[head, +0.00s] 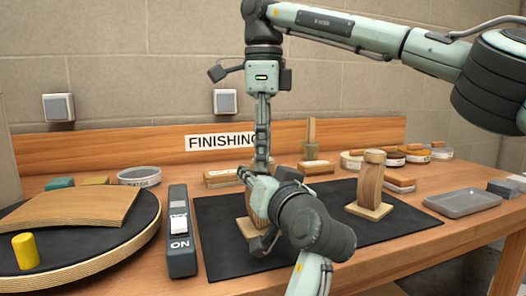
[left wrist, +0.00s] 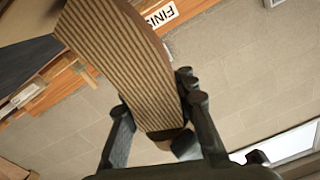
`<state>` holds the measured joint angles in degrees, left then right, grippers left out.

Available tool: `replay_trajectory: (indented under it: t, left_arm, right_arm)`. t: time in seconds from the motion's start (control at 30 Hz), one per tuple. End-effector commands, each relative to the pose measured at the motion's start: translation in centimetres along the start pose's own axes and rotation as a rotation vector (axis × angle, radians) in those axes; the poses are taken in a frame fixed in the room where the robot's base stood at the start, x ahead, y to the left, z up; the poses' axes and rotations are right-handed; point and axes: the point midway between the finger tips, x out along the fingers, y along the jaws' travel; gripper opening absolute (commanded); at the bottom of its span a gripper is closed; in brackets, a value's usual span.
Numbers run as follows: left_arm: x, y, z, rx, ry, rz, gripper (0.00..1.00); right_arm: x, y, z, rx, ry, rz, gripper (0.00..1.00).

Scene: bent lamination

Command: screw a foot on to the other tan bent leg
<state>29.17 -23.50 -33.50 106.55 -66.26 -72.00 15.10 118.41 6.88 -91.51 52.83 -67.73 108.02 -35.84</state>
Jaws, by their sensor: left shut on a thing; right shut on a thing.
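A tan bent leg (head: 256,206) stands upright on a square wooden base (head: 245,229) on the black mat, mostly hidden by my left arm. My left gripper (head: 255,212) is shut around it from the front. In the left wrist view the leg's striped laminated edge (left wrist: 130,65) runs between the two fingers (left wrist: 158,125). My right gripper (head: 261,165) points straight down directly above this leg and is shut; what it holds is hidden behind my left gripper.
The black mat (head: 405,228) has bare room around the second leg. A grey tray (head: 463,203) lies at the right. A dark switch box (head: 180,235) marked ON and a round disc with a curved panel (head: 70,218) and yellow cylinder (head: 25,251) are at the left. Tins and blocks line the back.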

Motion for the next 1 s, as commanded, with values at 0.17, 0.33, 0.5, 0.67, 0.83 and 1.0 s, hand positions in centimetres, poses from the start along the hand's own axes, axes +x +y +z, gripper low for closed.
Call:
replay_trajectory:
  t: [0.17,0.33,0.5,0.67,0.83,1.0]
  left_arm:
    - [0.04,0.03,0.18,0.002,-0.004,0.000,0.00]
    - [0.05,0.03,0.19,0.002,-0.004,0.000,0.00]
    - [0.06,0.03,0.21,0.002,-0.005,0.000,0.00]
    - [0.07,0.02,0.22,0.002,-0.005,0.000,0.00]
    - [0.07,0.02,0.23,0.002,-0.005,0.000,0.00]
    - [0.08,0.02,0.24,0.002,-0.006,0.000,0.00]
  right_arm:
    - [-0.03,0.03,-0.05,0.462,0.000,-0.001,0.23]
    - [-0.03,0.08,-0.03,0.907,0.000,-0.002,0.23]
    - [-0.01,0.10,0.01,1.355,0.000,-0.002,0.23]
    - [0.02,0.11,0.05,1.777,0.000,-0.003,0.23]
    - [0.04,0.11,0.11,2.227,0.000,-0.003,0.23]
    - [0.03,0.08,0.15,2.670,-0.001,-0.003,0.23]
